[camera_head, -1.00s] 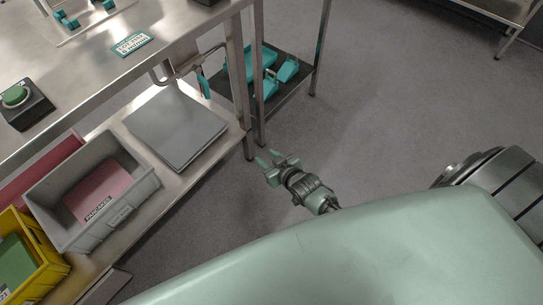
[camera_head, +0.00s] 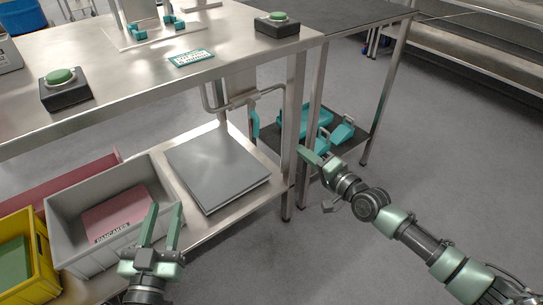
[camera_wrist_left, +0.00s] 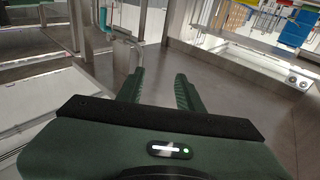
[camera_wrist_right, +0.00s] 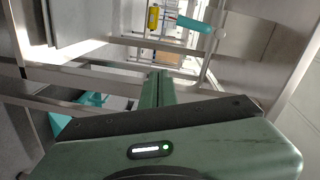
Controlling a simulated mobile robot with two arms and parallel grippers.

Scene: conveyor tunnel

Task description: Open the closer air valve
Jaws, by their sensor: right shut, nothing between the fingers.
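A grey pipe (camera_head: 228,104) runs under the near steel table, with a teal lever (camera_head: 254,120) hanging at its right end beside the table leg. A teal lever (camera_wrist_right: 195,24) also shows in the right wrist view, lying about sideways; whether it is the same one I cannot tell. My right gripper (camera_head: 305,154) is shut and empty, just right of the table's corner legs, at a visible gap from the lever. My left gripper (camera_head: 164,214) is open and empty, in front of the grey crate and left of the pipe. The lever's pivot is too small to make out.
Table legs (camera_head: 289,180) stand between my two grippers. A grey crate (camera_head: 62,205) and a flat grey box (camera_head: 215,168) sit on the lower shelf. Green-topped buttons (camera_head: 62,78) are on the tabletop. Teal parts (camera_head: 325,125) lie on a dark shelf behind. Floor at right is clear.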

